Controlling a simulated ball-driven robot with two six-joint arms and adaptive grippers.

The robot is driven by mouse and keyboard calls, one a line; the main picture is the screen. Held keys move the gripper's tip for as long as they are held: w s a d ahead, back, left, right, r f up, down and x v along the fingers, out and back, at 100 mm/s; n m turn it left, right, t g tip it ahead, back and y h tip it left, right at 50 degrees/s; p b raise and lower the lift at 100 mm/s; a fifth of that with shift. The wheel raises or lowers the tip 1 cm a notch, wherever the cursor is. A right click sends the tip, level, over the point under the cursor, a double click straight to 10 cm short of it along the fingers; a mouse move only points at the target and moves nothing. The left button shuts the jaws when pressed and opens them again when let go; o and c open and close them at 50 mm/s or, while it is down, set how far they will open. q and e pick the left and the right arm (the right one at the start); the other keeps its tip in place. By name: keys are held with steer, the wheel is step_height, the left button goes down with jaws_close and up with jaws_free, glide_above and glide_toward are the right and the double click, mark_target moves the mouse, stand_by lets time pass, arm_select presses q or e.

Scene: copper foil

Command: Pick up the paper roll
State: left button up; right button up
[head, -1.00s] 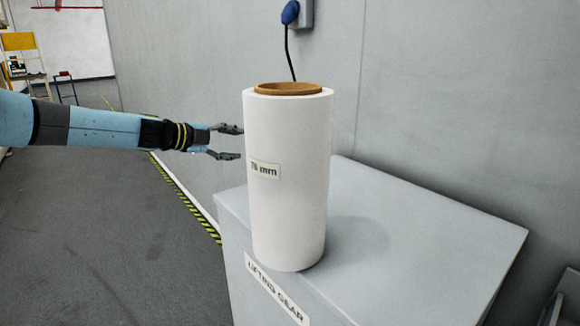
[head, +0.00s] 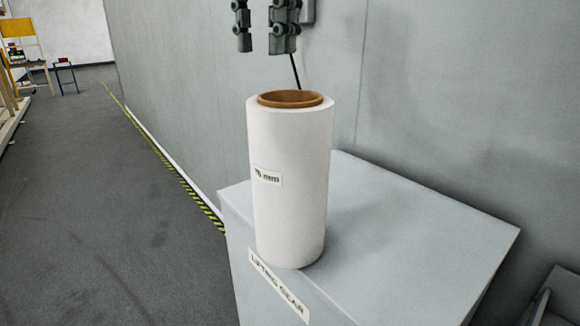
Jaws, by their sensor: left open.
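The white paper roll (head: 290,190) stands upright on a grey cabinet labelled as lifting gear. Its brown core rim (head: 290,98) faces up, and a small size label (head: 267,177) is on its side. My left gripper (head: 262,50) is at the top of the head view, above the roll's upper end, fingers pointing down. Its two fingers are apart with nothing between them, and there is a gap between the fingertips and the roll. The rest of the left arm is out of view. My right gripper is not in view.
The cabinet top (head: 420,220) is bare to the right of the roll. A grey wall (head: 440,90) rises close behind the cabinet. A dark cable (head: 295,72) hangs behind the roll. Open floor (head: 100,220) lies to the left, with a yellow-black strip along the wall.

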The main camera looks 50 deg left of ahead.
mark_target(263, 92)
arm_select(q)
step_height(263, 92, down, 4)
steer(key=shift+w+r, duration=0.1)
steer(key=shift+r, duration=0.1)
steer(key=f, duration=0.1)
steer(key=f+p, duration=0.1)
steer(key=f, duration=0.2)
steer(key=shift+s+f, duration=0.15)
steer(key=shift+s, duration=0.1)
steer(key=shift+w+f, duration=0.1)
steer(key=shift+f, duration=0.4)
steer(key=shift+d, duration=0.1)
steer(key=shift+c, duration=0.2)
jaws_close()
steer(key=shift+r, duration=0.1)
